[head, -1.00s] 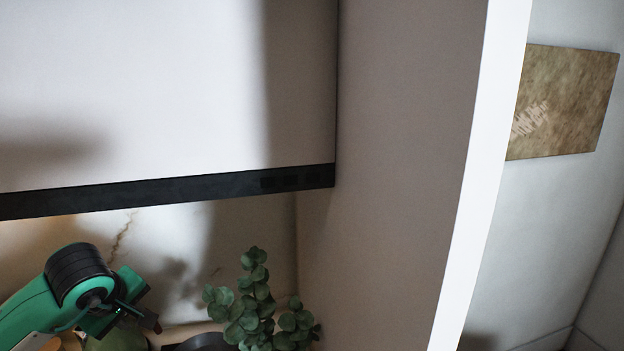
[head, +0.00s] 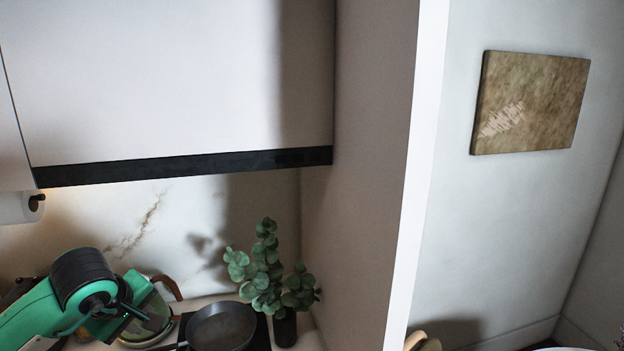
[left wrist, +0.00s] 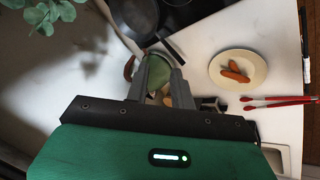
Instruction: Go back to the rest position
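My left arm, green and black, comes in from the lower left of the head view. My left gripper (left wrist: 160,66) shows in the left wrist view with its two grey fingers apart. Between and beyond the fingers is a green, rounded pot-like vessel. In the head view this vessel (head: 157,318), with a brown handle, is partly hidden behind my left wrist. I cannot tell whether the fingers touch it; nothing is clearly held. My right gripper is in neither current view.
A dark pan (head: 222,326) and a leafy plant (head: 265,270) stand on the counter below the upper cabinet (head: 160,80). A tall side panel (head: 365,170) borders them. The left wrist view shows a plate (left wrist: 246,88) with orange pieces and red tongs (left wrist: 280,103).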

